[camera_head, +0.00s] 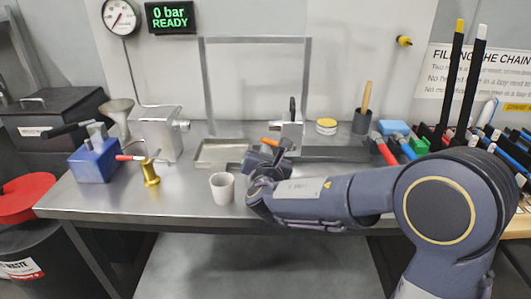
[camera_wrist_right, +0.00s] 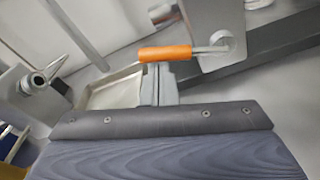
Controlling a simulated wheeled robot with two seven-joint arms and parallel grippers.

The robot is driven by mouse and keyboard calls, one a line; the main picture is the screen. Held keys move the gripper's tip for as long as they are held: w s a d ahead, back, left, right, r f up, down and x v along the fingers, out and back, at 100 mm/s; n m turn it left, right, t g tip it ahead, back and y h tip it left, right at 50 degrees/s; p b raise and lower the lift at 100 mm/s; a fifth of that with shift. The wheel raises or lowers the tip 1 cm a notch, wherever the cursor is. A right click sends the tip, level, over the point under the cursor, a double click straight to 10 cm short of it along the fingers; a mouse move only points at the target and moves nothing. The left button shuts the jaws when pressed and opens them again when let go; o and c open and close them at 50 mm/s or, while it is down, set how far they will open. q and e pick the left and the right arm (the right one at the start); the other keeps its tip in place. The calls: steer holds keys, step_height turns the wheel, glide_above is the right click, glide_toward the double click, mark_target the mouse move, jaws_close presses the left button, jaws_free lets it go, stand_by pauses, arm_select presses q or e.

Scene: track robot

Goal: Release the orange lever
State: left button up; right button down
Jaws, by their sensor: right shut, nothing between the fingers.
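The orange lever (camera_head: 270,142) shows just above my right gripper (camera_head: 277,156) in the head view. In the right wrist view the orange lever (camera_wrist_right: 165,53) lies nearly level, joined by a metal rod to a round boss on a grey metal block (camera_wrist_right: 213,25). My right gripper (camera_wrist_right: 159,72) is shut and empty, its fingertips directly at the lower edge of the orange grip. I cannot tell whether they touch it. The block also shows in the head view (camera_head: 291,131), partly hidden by my gripper. My left gripper is not in view.
A white cup (camera_head: 222,188) stands just left of my right gripper. A shallow metal tray (camera_head: 212,152) lies behind it. A brass piece (camera_head: 150,172) and a blue block (camera_head: 93,161) stand further left. A gauge (camera_head: 121,17) and a display reading "0 bar READY" (camera_head: 170,17) hang above.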

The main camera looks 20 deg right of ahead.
steer(key=shift+r+m+b, duration=0.2)
steer(key=shift+m+b, duration=0.2)
steer(key=shift+b, duration=0.25)
steer(key=shift+r, duration=0.1)
steer(key=shift+d+r+m+b, duration=0.15)
steer(key=shift+m+b, duration=0.45)
steer(key=shift+b, duration=0.5)
steer(key=d+r+m+b, duration=0.1)
steer(key=m+b, duration=0.2)
steer(key=b, duration=0.2)
steer(key=s+d+r+m+t+b, duration=0.1)
steer(key=r+m+b, duration=0.1)
steer(key=b, duration=0.3)
steer(key=d+r+m+y+b, duration=0.1)
steer(key=d+r+m+b, duration=0.1)
steer(key=m+b, duration=0.2)
steer(key=shift+s+d+m+t+b, duration=0.1)
steer(key=shift+s+m+t+b, duration=0.1)
steer(key=shift+m+t+b, duration=0.3)
steer(key=shift+d+r, duration=0.15)
steer(key=shift+d, duration=0.1)
steer(key=shift+s+d, duration=0.1)
steer(key=shift+b, duration=0.3)
